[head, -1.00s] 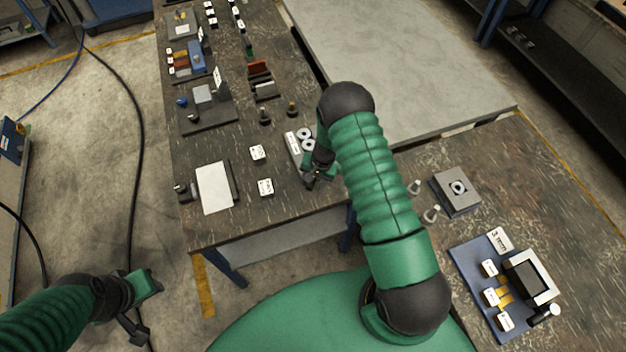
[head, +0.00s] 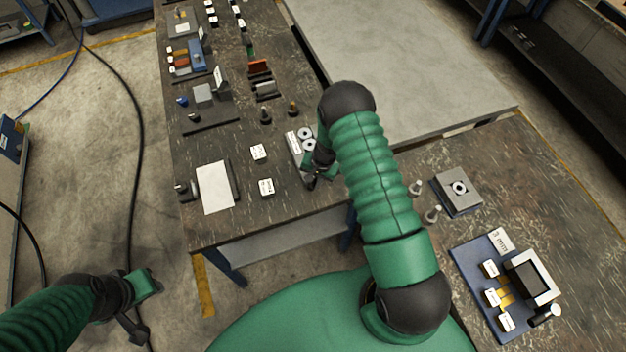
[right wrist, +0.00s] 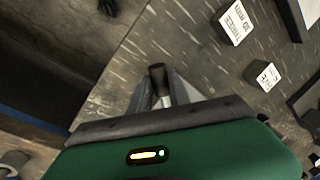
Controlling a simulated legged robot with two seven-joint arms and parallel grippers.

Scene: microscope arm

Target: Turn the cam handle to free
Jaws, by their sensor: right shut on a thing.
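My right gripper (head: 312,180) is low at the near right part of the dark bench, beside a grey plate with two pale rings (head: 306,140). In the right wrist view its fingers (right wrist: 162,92) are shut on a dark round-ended knob on a pale stem (right wrist: 157,76), which looks like the handle. My wrist and arm hide most of this handle and its mount in the head view. My left gripper (head: 137,322) hangs over the floor at the lower left, away from the bench. Its finger gap is too small to read.
White labelled blocks (head: 259,152) and a white plate (head: 214,188) lie left of the right gripper. Fixtures fill the far bench. On the right bench are a grey block with a ring (head: 458,191) and a blue board (head: 468,262). A pale grey table (head: 440,60) stands behind.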

